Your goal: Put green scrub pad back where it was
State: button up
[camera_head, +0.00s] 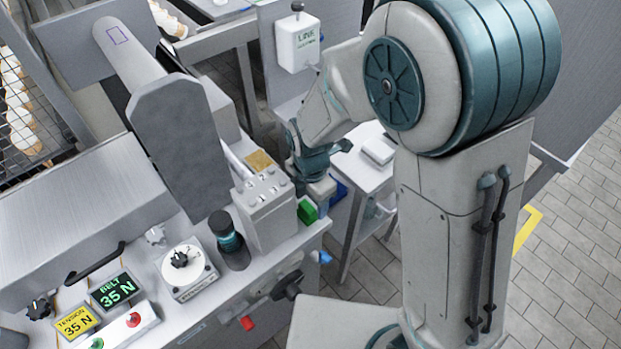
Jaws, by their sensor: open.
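The green scrub pad (307,211) shows as a small green block near the right end of the machine's ledge, beside a light grey box with several holes in its top. My gripper (318,183) is just above and behind the pad, at the end of my teal and white arm. It is open. The fingers are small and partly hidden, so I cannot tell whether they touch the pad.
The grey box (265,210) stands left of the pad, with a dark bottle (230,240) beside it. A blue item (338,191) lies close to my gripper. A dial unit (186,268) and a small side table (362,165) are nearby. Tiled floor at right is clear.

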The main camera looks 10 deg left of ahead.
notch_tip(320, 180, up, 10)
jog(key=shift+r, duration=0.15)
jog(key=shift+d, duration=0.1)
jog(key=s+d+r+m+t, duration=0.1)
jog(key=s+d+r+m, duration=0.1)
jog(key=d+m, duration=0.5)
jog(key=s+d+r+m+t, duration=0.1)
jog(key=s+d+r+m, duration=0.1)
jog(key=d+m, duration=0.6)
jog(key=s+d+r+m, duration=0.2)
jog(key=d+m, duration=0.5)
jog(key=m, duration=0.6)
jog(key=shift+s+d+r+t, duration=0.2)
jog(key=shift+s+t, duration=0.2)
jog(key=shift+s, duration=0.35)
